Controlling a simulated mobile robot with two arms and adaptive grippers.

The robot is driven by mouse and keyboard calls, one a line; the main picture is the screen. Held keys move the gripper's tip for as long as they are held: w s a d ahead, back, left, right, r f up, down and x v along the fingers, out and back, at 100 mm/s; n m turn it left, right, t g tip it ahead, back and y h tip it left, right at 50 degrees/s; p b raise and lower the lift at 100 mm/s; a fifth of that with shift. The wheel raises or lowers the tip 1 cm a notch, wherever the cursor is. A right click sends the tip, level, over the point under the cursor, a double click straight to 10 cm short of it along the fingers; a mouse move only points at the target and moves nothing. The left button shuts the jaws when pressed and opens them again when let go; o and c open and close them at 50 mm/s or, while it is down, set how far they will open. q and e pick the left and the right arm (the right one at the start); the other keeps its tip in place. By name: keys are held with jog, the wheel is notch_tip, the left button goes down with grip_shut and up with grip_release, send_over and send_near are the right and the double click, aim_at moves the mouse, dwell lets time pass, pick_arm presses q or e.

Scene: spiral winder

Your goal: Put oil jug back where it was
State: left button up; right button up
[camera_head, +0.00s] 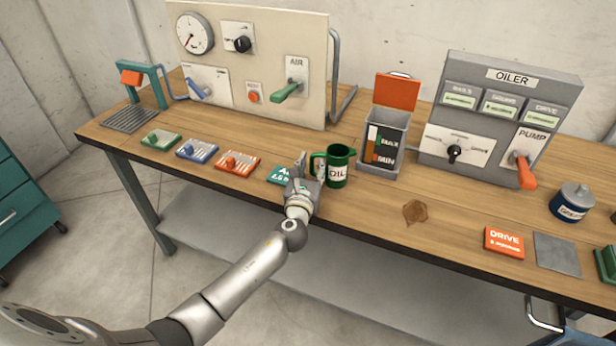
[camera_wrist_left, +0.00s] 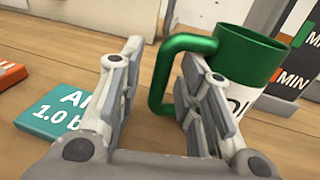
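The green oil jug (camera_head: 338,167) with a white OIL label stands upright on the wooden bench, left of the oil reservoir. Its handle points left. My left gripper (camera_head: 311,167) is at the jug's left side, beside the handle. In the left wrist view its two fingers are spread apart, with the handle (camera_wrist_left: 160,85) showing between them, closer to the right finger. The right finger partly covers the jug body (camera_wrist_left: 250,62). I cannot tell whether that finger touches the jug. My right gripper is not in view.
The reservoir (camera_head: 383,140), its red lid raised, stands right of the jug. A teal AIR card (camera_head: 280,175) lies close left of my gripper. The OILER panel (camera_head: 500,115) stands farther right. A brown patch (camera_head: 415,211) marks the bench, and a grey plate (camera_head: 556,253) lies right.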

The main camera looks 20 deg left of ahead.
pick_arm(q)
jog(key=s+d, duration=0.2)
jog(key=s, duration=1)
jog(key=shift+w, duration=0.1)
jog(key=shift+c, duration=0.2)
dwell(0.7)
